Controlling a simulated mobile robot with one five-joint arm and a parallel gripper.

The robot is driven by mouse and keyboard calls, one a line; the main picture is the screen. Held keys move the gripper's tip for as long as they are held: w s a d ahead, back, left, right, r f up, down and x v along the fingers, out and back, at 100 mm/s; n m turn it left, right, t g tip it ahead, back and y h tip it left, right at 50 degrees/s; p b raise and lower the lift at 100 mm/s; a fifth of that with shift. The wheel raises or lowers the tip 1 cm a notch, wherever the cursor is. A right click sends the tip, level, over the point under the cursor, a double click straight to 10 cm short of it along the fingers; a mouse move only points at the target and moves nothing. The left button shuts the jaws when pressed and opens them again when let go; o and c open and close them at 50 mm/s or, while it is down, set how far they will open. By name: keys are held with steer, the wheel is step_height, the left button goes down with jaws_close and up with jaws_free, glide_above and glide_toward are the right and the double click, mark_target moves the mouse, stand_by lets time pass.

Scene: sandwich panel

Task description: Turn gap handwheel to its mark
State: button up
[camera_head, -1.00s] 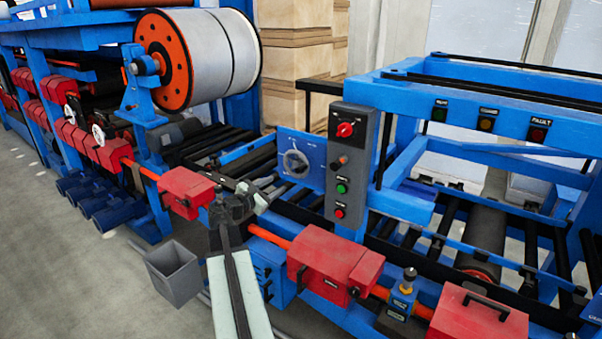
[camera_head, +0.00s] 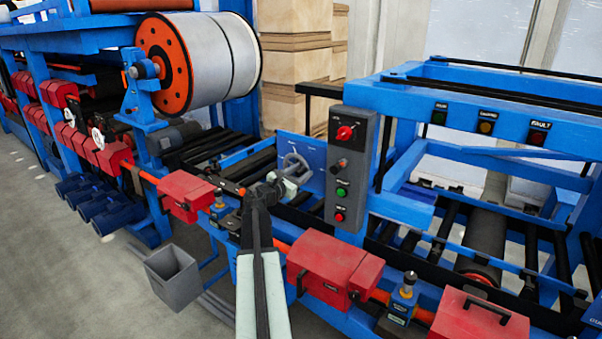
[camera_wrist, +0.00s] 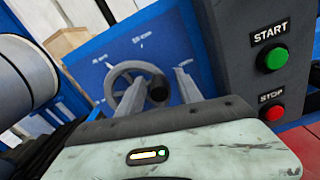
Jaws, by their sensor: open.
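The gap handwheel (camera_wrist: 122,84) is a grey ring with spokes and a dark knob (camera_wrist: 158,90), mounted on a blue panel (camera_wrist: 97,48) with white markings. In the wrist view the labels are too blurred to read, and I cannot tell which one is the mark. My gripper (camera_wrist: 148,92) is open in front of the wheel, one finger on each side of the knob in the picture. I cannot tell whether the fingers touch it. In the head view my gripper (camera_head: 294,172) covers much of the handwheel (camera_head: 292,160).
A grey control box (camera_head: 352,165) with a red knob and green START and red STOP buttons stands right beside the panel. Red boxes (camera_head: 333,268) line the front rail. A large roll (camera_head: 205,60) is at left. A grey bin (camera_head: 172,277) stands on the floor.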

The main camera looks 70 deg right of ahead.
jaws_close()
steer(key=shift+r, duration=0.1)
steer(key=shift+s+f+m, duration=0.1)
steer(key=shift+f+m, duration=0.35)
steer(key=shift+m, duration=0.05)
steer(key=w+f+m+b, duration=0.3)
steer(key=m, duration=0.8)
steer(key=w+d+f+m+b, duration=0.1)
steer(key=w+f+m+b, duration=0.1)
steer(key=m, duration=0.9)
steer(key=shift+w+d+f+b, duration=0.2)
steer(key=shift+w+f+b, duration=0.25)
steer(key=shift+b, duration=0.25)
steer(key=shift+w+r, duration=0.1)
